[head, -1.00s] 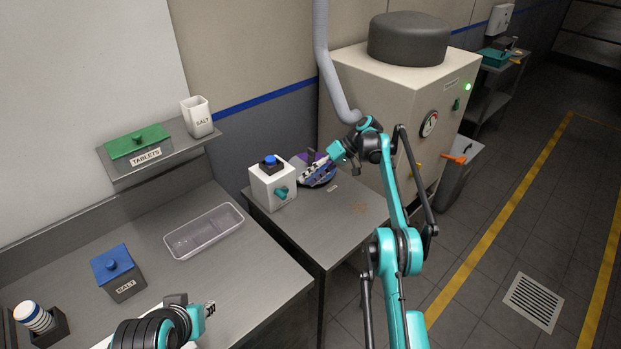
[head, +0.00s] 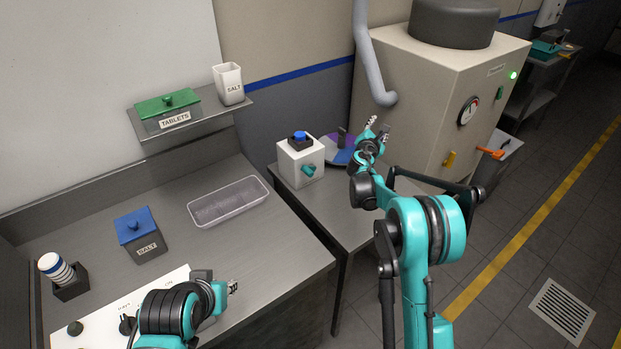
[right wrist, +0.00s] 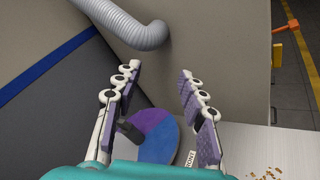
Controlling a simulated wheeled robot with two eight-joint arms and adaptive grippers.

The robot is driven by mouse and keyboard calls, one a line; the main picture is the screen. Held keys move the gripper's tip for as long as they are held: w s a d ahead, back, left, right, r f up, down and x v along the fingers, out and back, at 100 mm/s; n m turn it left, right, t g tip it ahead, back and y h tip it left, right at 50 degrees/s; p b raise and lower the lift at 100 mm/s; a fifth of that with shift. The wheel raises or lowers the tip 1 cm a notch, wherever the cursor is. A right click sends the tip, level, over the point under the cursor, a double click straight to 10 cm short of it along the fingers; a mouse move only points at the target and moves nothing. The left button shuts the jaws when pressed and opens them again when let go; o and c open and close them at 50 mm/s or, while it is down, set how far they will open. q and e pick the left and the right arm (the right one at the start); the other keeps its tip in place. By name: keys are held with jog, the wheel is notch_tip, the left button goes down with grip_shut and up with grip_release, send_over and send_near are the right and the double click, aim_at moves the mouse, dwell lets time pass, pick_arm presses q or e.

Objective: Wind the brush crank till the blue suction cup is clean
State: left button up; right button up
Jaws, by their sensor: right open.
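A white box (head: 291,172) on the lower table carries a teal crank-like knob (head: 308,171) on its front and a blue piece (head: 299,135) in a black mount on top. Beside it lies a purple-and-blue disc (head: 340,157) with a dark upright knob (head: 342,136); they also show in the right wrist view, disc (right wrist: 158,145) and knob (right wrist: 130,131). I cannot tell which piece is the suction cup or its cleanliness. My right gripper (head: 379,128) is open and empty, raised beside the disc. My left gripper (head: 232,287) is over the near counter; its fingers are too small to read.
A beige machine (head: 420,110) with a grey hose (head: 364,60) stands behind the lower table. Crumbs (right wrist: 262,172) lie on that table.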

jog(key=s+a+r+n+t+y+b, duration=0.1)
jog(key=s+a+n+t+y, duration=0.3)
jog(key=a+n, duration=0.6)
pick_arm(q)
notch_tip(320, 180, down, 2)
jog(key=shift+f+b, duration=0.25)
jog(key=shift+b, duration=0.3)
jog(key=shift+f, duration=0.2)
pick_arm(e)
jog(key=n+g+y, duration=0.5)
jog(key=n+y, duration=0.2)
jog(key=n, duration=0.9)
send_near(311, 175)
jog(key=w, duration=0.3)
pick_arm(q)
jog(key=shift+f+b, duration=0.1)
jog(key=shift+b, duration=0.25)
jog(key=shift+f+b, duration=0.85)
jog(key=shift+f, duration=0.05)
pick_arm(e)
jog(key=x, duration=0.8)
jog(key=shift+s+a+f, duration=0.1)
jog(key=shift+a+f, duration=0.25)
jog(key=shift+f, duration=0.05)
grip_shut()
